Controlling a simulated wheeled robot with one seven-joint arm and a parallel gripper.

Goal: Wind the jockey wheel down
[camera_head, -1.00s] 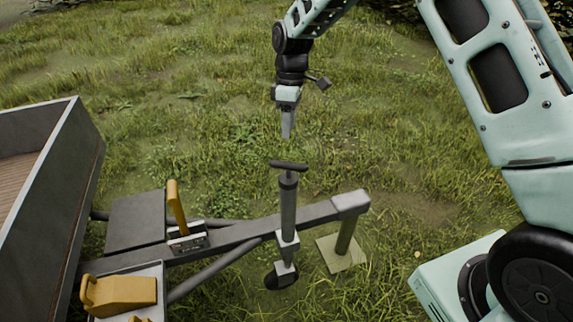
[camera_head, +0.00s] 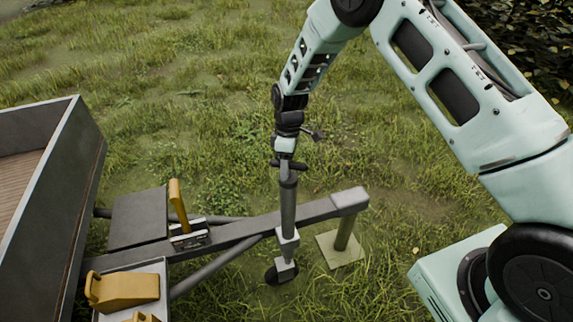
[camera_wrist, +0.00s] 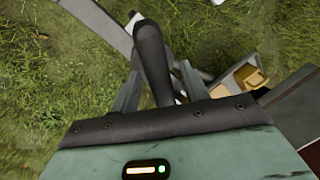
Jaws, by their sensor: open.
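The jockey wheel's grey upright tube (camera_head: 288,208) stands on the trailer drawbar (camera_head: 238,232). Its small dark wheel (camera_head: 273,276) is low in the grass. The dark crank handle (camera_head: 301,166) lies across the tube's top, partly hidden by my gripper (camera_head: 286,163). My gripper points down at the handle from above. In the wrist view the black handle (camera_wrist: 152,55) runs between the two spread fingers of my gripper (camera_wrist: 160,85). The jaws are open; I cannot tell whether either finger touches the handle.
A yellow lever (camera_head: 178,204) stands on the drawbar to the left. A yellow wedge-shaped block (camera_head: 128,290) sits in a tray nearby. The trailer's side wall (camera_head: 62,180) is at far left. A short post on a square plate (camera_head: 342,252) stands under the drawbar's end. Grass behind is clear.

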